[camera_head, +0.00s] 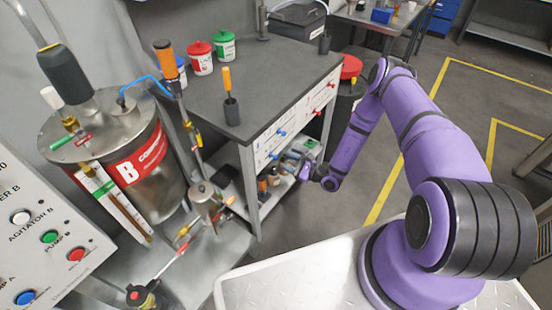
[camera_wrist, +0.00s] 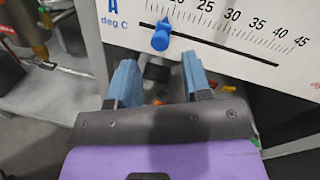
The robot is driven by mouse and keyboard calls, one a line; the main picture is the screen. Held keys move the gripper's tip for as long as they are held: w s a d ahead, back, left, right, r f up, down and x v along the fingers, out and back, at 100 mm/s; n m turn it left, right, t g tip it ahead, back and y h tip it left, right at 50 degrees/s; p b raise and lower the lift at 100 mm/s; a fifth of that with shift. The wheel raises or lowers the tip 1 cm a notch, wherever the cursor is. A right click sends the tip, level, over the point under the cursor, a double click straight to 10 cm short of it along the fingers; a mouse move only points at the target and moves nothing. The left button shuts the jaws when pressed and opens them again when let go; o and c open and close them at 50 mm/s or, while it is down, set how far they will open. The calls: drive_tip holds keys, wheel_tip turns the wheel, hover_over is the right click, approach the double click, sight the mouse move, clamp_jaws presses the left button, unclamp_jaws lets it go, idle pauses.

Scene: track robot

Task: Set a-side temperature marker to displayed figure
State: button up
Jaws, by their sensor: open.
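The A-side temperature marker is a blue pointer knob (camera_wrist: 161,36) in a dark horizontal slot on a white panel (camera_wrist: 250,16) in the wrist view. A blue "A" and "deg C" are printed at the slot's left. The knob sits near the scale's left end, left of the 25 mark; the scale reads up to 45 at right. My gripper (camera_wrist: 160,75) is open and empty, its two blue fingers just below and in front of the knob, one to each side. In the head view my gripper (camera_head: 299,167) is at the cabinet's front, beside the panel's lower edge. I see no displayed temperature figure.
The dark-topped cabinet (camera_head: 270,88) carries red and green lidded pots and an orange-handled tool (camera_head: 228,90). Its front also has red knobs (camera_head: 316,111). Tank B (camera_head: 140,165) and a button panel (camera_head: 45,235) stand left. Open floor lies to the right.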

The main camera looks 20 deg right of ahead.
sight(277, 158)
drive_tip(key=shift+x, duration=2.95)
